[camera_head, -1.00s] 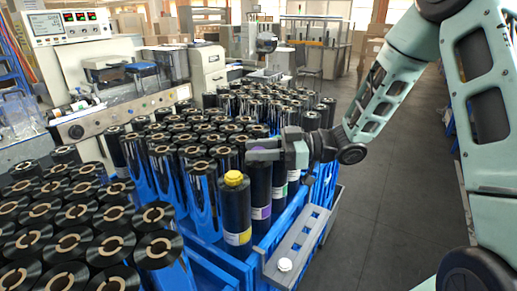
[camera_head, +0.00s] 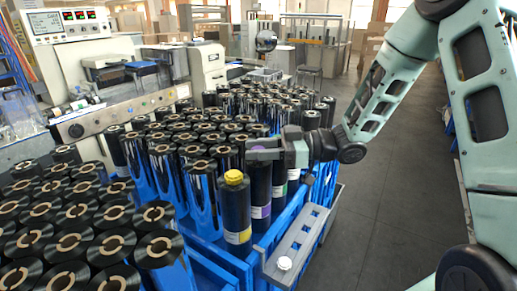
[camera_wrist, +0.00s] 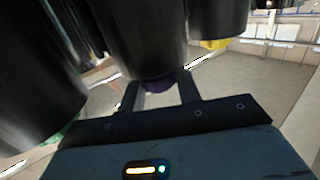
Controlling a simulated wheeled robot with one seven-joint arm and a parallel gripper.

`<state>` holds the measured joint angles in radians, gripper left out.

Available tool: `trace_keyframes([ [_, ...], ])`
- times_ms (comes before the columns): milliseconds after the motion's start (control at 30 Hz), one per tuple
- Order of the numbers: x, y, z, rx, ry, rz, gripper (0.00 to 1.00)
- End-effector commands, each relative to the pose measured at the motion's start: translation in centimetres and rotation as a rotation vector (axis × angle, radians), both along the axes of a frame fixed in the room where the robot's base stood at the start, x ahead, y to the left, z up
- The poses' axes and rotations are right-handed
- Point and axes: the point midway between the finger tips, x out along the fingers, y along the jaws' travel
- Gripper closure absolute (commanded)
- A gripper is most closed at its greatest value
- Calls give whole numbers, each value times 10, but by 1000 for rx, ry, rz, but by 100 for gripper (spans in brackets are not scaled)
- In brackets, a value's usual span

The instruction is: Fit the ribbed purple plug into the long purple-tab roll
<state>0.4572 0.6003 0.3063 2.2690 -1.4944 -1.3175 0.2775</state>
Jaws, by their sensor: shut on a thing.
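The long purple-tab roll (camera_head: 260,185) stands upright at the front right of the blue crate, a black cylinder with a purple label low on its side. My gripper (camera_head: 262,153) is level at the top of this roll. In the wrist view my gripper (camera_wrist: 160,93) is shut on the purple plug (camera_wrist: 162,82), which shows between the two fingers against the end of the dark roll (camera_wrist: 145,40). Most of the plug is hidden by the roll and fingers, so its ribs and how deep it sits cannot be told.
A yellow-capped roll (camera_head: 235,205) stands just left, and a green-tab roll (camera_head: 280,180) close on the right. Many black rolls crowd the blue crate (camera_head: 262,250). A grey ledge (camera_head: 300,240) at the front carries a white plug (camera_head: 284,263). The floor at right is clear.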

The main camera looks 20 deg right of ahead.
Motion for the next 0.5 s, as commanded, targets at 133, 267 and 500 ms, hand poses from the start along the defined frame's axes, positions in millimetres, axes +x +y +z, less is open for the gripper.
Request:
trace_keyframes([
  [133, 0, 0, 1, 0, 0, 0, 88],
  [267, 0, 0, 4, 0, 0, 0, 88],
  [500, 0, 0, 11, 0, 0, 0, 88],
])
